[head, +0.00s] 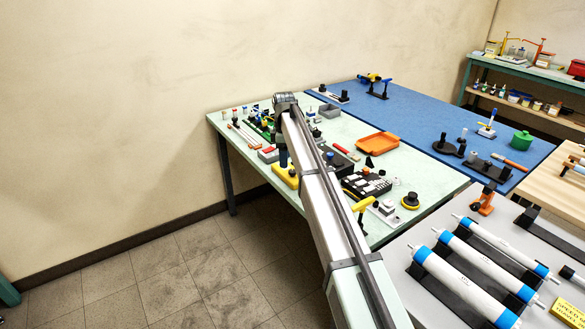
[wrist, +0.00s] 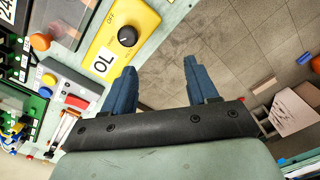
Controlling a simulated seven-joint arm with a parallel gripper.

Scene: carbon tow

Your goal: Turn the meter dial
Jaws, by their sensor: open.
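The yellow meter (wrist: 119,48) lies on the table, with a black round dial (wrist: 127,39) with a white pointer mark, the word OFF beside it, and a white display (wrist: 102,62). My gripper (wrist: 160,67) is open and empty. In the wrist view its blue fingers are below the dial, apart from it, with the left finger nearer the meter and the floor seen beyond the gap. In the head view the yellow meter (head: 283,176) shows beside my arm, and a blue finger of my gripper (head: 283,158) appears in front of it. The dial is not clear there.
A grey box with blue and yellow buttons and a red part (wrist: 70,88) sits beside the meter. Green boards (wrist: 22,62) and an orange knob (wrist: 41,41) are at the left. The pale green table (head: 350,130) ends close to the meter, with floor beyond. An orange tray (head: 378,144) lies farther right.

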